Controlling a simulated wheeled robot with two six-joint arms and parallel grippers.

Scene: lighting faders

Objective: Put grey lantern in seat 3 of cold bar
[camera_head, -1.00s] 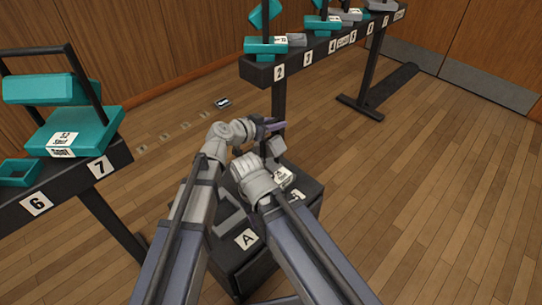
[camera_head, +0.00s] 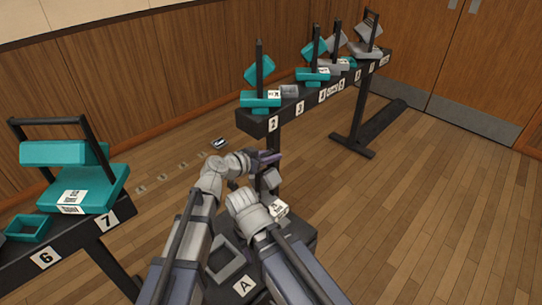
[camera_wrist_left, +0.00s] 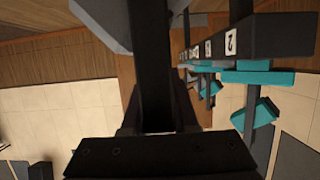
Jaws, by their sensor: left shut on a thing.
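My left gripper (camera_head: 267,157) is shut on the dark post of the grey lantern, in front of the near end of the far bar. The lantern's grey head (camera_head: 272,181) and a white label (camera_head: 278,208) show below the gripper, partly hidden by my right arm. In the left wrist view the dark post (camera_wrist_left: 155,70) runs up between the fingers. The far black bar (camera_head: 315,98) carries numbered seats. Seat 3 (camera_head: 300,107) has a low grey block (camera_head: 289,91) near it and no upright lantern. My right arm's fingers are hidden.
Teal lanterns stand at seat 2 (camera_head: 260,98) and farther along the bar; grey ones stand toward its far end. Another bar (camera_head: 80,235) with a large teal lantern (camera_head: 80,187) is at left. A dark box marked A (camera_head: 243,284) lies below my arms. Floor at right is clear.

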